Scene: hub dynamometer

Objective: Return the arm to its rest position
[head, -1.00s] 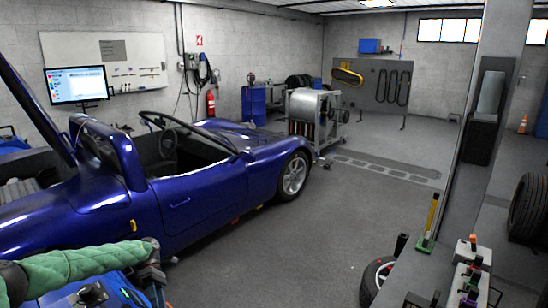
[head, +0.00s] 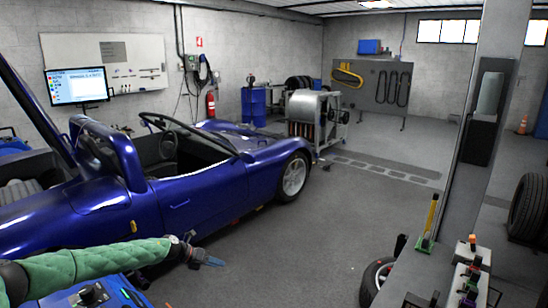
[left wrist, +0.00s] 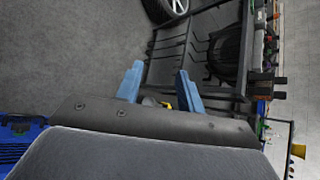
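My left arm in its green sleeve (head: 95,262) reaches in from the lower left in the head view. My left gripper (head: 214,262) is at its end, over the grey floor beside the blue car, holding nothing visible. In the left wrist view, the two blue fingers of my left gripper (left wrist: 158,76) stand apart, with nothing held between them. A small yellow thing shows beyond, low between the fingers; I cannot tell what it is. My right gripper is in neither view.
A blue open car (head: 190,185) fills the left. A blue case (head: 95,292) lies under my arm. A bench with switch boxes (head: 470,265) and a loose wheel (head: 376,280) are at the lower right. A drum machine (head: 315,115) stands behind. The middle floor is clear.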

